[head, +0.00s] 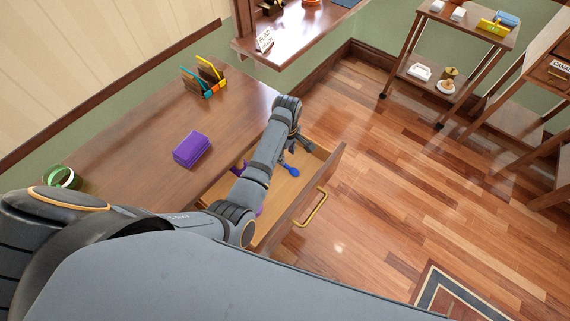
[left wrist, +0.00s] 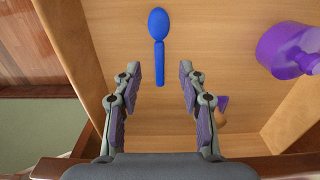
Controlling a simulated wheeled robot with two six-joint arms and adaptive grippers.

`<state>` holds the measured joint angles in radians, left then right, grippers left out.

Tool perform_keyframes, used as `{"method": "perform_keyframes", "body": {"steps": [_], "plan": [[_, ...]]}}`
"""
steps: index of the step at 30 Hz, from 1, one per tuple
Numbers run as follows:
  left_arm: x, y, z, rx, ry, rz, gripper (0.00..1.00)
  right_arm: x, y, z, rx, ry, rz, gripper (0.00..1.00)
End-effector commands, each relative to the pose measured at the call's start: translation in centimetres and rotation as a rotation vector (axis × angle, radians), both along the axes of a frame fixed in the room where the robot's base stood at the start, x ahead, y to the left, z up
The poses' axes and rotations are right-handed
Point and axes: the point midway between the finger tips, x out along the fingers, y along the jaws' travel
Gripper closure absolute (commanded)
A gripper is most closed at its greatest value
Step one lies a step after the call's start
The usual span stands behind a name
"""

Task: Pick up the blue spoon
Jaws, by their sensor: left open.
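The blue spoon (head: 290,170) lies on the floor of an open wooden drawer (head: 322,180) in the head view. In the left wrist view the blue spoon (left wrist: 159,42) lies with its bowl away from me and its handle end between and just beyond my fingertips. My left gripper (head: 297,143) reaches over the drawer, and part of it is hidden by my own arm. In the left wrist view my left gripper (left wrist: 160,78) is open and empty, with a finger on each side of the handle's line. My right gripper is not in view.
A purple object (left wrist: 288,50) lies in the drawer to the right of the spoon, and a small orange-and-purple thing (left wrist: 220,108) lies nearer. On the desktop (head: 140,130) are a purple block (head: 192,149), a holder (head: 212,72) and green rings (head: 60,178). Drawer walls surround the spoon.

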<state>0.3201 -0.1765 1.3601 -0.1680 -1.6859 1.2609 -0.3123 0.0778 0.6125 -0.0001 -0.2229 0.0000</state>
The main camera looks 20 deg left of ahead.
Motion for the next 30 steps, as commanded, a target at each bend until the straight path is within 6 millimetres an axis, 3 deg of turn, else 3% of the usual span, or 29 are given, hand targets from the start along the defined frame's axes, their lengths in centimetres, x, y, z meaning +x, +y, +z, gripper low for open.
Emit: {"method": "perform_keyframes", "body": {"steps": [4, 8, 12, 18, 25, 30], "plan": [[0.0, 0.0, -1.5, 0.001, -0.001, 0.000, 0.58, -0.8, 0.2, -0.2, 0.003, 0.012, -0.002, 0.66], [0.0, 0.0, -1.8, 0.001, -0.001, -0.001, 0.58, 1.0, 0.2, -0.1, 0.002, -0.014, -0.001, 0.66], [-0.2, 0.1, -3.9, 0.002, 0.002, -0.002, 0.58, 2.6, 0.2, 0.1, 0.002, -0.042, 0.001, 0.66], [-0.2, 0.1, -6.7, 0.001, -0.001, -0.001, 0.58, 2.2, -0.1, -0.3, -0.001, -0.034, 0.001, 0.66], [-0.2, 0.0, -6.8, 0.000, -0.003, -0.001, 0.58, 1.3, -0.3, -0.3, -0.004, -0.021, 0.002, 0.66], [-0.2, 0.0, -6.8, 0.000, -0.003, -0.001, 0.80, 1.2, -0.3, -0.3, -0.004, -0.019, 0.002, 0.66]]}}
